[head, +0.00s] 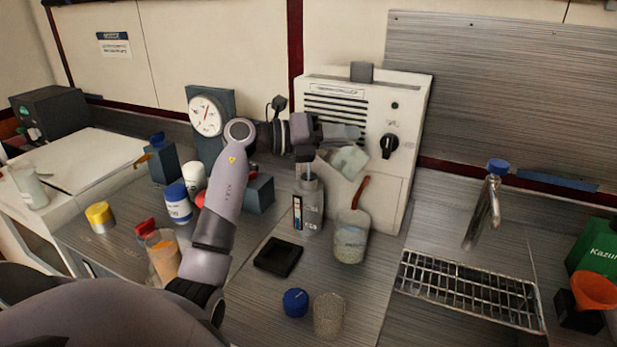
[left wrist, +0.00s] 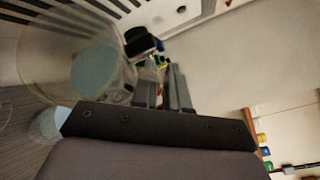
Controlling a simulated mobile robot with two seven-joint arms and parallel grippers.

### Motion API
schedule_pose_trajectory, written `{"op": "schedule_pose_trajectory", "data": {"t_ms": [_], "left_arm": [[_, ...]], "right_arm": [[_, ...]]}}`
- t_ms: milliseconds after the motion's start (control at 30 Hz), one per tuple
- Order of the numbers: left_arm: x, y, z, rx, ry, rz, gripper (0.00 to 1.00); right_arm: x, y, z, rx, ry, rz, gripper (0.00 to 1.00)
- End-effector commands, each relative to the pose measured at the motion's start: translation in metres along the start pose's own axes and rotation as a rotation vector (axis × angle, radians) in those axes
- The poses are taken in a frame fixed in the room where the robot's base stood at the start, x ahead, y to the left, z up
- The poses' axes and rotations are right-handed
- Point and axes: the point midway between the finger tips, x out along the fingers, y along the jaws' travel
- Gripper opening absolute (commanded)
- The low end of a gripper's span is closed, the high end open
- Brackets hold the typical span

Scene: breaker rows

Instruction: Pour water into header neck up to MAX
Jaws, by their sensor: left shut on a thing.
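My left gripper (head: 338,138) is shut on a clear beaker (head: 350,162) in front of the white cabinet. The beaker is tilted, above and right of the grey header (head: 309,214). A thin pale-blue streak, like water, shows at the header neck (head: 309,184), below the gripper. The header has a narrow gauge strip (head: 297,213) on its front; its level and MAX mark are too small to read. In the left wrist view, the beaker (left wrist: 112,70) shows pale-blue water, beside the gripper fingers (left wrist: 172,88). My right gripper is not in view.
A clear jug (head: 351,240) with a red-brown handle stands right of the header. A black tray (head: 278,257), a blue cap (head: 295,302) and a clear glass (head: 329,315) lie in front. A tap (head: 484,208) stands over a rack (head: 470,290) at right. Bottles (head: 177,203) stand left of my arm.

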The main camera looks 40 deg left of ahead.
Motion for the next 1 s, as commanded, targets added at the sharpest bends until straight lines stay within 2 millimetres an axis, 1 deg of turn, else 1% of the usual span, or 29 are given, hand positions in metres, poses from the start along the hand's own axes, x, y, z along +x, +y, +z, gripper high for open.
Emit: {"op": "schedule_pose_trajectory", "data": {"t_ms": [1000], "left_arm": [[-0.0033, 0.0013, 0.0024, -0.024, -0.024, -0.051, 0.0]], "right_arm": [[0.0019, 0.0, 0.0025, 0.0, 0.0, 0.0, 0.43]]}}
